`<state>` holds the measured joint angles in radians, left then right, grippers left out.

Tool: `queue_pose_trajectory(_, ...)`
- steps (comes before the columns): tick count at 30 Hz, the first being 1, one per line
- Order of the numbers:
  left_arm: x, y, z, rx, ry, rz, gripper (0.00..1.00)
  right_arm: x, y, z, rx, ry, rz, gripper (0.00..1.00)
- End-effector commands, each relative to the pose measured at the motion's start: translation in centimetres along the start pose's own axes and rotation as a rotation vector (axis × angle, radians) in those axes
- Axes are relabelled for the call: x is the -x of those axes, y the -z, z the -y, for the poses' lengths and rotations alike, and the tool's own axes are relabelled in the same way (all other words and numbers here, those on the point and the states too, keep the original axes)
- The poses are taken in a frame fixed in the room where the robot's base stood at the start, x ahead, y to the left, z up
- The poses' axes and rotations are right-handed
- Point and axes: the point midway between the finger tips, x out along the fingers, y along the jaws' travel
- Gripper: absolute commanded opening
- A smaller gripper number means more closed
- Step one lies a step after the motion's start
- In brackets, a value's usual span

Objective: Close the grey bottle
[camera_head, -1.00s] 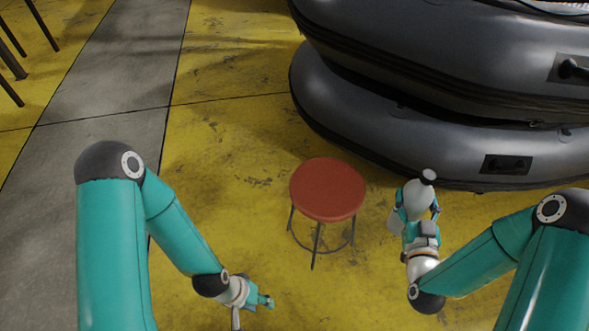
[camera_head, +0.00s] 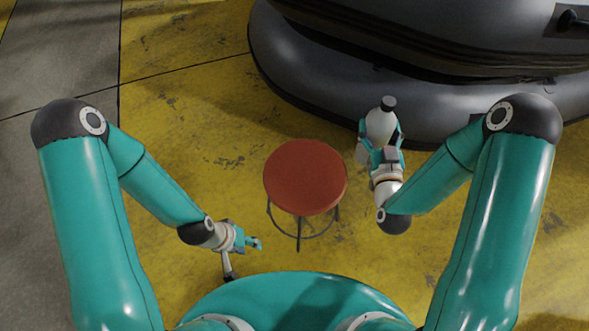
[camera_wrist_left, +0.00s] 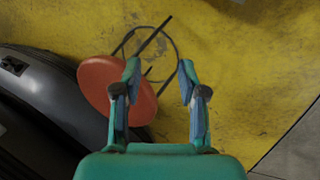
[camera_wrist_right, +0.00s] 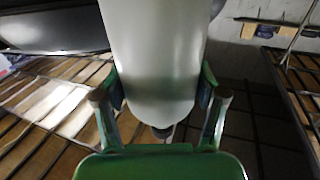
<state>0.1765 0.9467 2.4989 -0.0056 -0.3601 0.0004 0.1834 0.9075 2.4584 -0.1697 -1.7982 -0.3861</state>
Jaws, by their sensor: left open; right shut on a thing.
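A pale grey bottle (camera_head: 381,124) with a black top (camera_head: 389,103) is held by my right gripper (camera_head: 381,140), to the right of the stool in the head view. The bottle's pale body (camera_wrist_right: 155,60) fills the middle of the right wrist view between the two fingers. In the head view the black top points up and away from me. My left gripper (camera_head: 254,243) is open and empty, low and left of the stool. Its spread fingers (camera_wrist_left: 158,80) show in the left wrist view with nothing between them.
A stool with a round red seat (camera_head: 305,177) and dark legs stands between my grippers. Large grey inflatable boats (camera_head: 430,60) are stacked behind, close beyond the bottle. The yellow floor (camera_head: 180,90) is clear at left.

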Motion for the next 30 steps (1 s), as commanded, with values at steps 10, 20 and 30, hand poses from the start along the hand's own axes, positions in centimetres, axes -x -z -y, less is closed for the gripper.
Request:
queue_pose_trajectory(10, 0.0, 0.0, 0.0, 0.0, 0.0, 0.0, 0.52, -0.4, -0.1, 0.9, 0.0, 0.019, 0.0, 0.0)
queue_pose_trajectory(20, -5.0, 0.0, 1.8, 0.0, 0.0, 0.0, 0.6, -2.9, -2.3, 4.6, 0.001, 0.138, -0.01, 0.0)
queue_pose_trajectory(30, -15.6, 0.1, 5.6, 0.0, 0.0, 0.0, 0.6, -6.1, -4.3, 14.5, 0.004, 0.431, -0.017, 0.0)
